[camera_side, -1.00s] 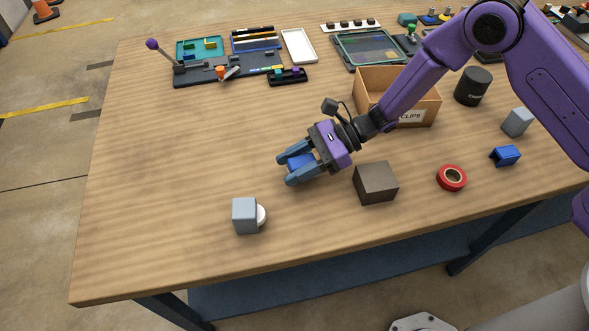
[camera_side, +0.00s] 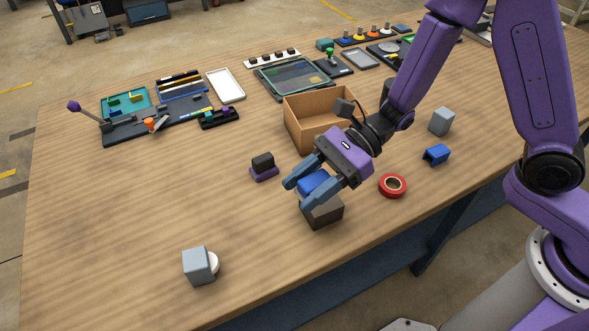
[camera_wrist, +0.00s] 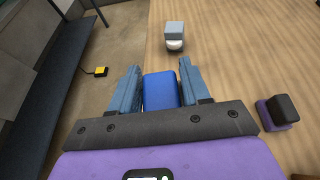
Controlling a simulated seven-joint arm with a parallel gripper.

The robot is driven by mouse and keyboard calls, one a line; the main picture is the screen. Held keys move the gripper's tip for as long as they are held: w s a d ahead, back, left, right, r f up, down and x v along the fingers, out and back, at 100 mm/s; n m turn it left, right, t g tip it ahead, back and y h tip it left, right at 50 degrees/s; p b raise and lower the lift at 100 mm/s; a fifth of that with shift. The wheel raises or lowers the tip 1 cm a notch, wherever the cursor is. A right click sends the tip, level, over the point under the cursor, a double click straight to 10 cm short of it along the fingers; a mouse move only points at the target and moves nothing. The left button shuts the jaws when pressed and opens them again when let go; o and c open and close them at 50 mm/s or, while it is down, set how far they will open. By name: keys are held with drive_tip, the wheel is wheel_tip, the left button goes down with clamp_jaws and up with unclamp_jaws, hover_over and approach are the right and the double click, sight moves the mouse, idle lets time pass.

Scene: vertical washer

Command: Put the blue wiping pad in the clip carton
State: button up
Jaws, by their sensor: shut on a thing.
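The blue wiping pad (camera_side: 313,180) is held between the two blue-grey fingers of my gripper (camera_side: 308,188). The wrist view shows the pad (camera_wrist: 160,92) between the fingers, with its far end free. The gripper is over the near part of the table, in front of the carton and apart from it. In the side view it overlaps the dark block (camera_side: 325,213); the height between them is hard to tell. The open brown clip carton (camera_side: 322,103) stands behind my gripper. My wrist hides part of its front and its label.
A black-and-purple block (camera_side: 263,166) stands left of my gripper. A red tape roll (camera_side: 393,186), a blue bracket-like piece (camera_side: 436,155) and a grey block (camera_side: 442,121) lie to the right. A grey cube (camera_side: 197,266) with a white round piece is at front left. The left-middle table is clear.

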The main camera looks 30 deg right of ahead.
drive_tip(key=w+d+r+m+t+h, duration=0.25)
drive_tip(key=w+d+m+t, duration=0.25)
drive_tip(key=w+d, duration=0.55)
drive_tip(key=w+d+r+m+t+h, duration=0.25)
drive_tip(key=w+d+m+t, duration=0.45)
drive_tip(key=w, duration=0.6)
wheel_tip(320, 180, down, 6)
drive_tip(key=d+n+g+y, duration=0.1)
drive_tip(key=n, duration=0.1)
drive_tip(key=shift+f, duration=0.25)
drive_tip(key=shift+f, duration=0.6)
drive_tip(key=o, duration=1)
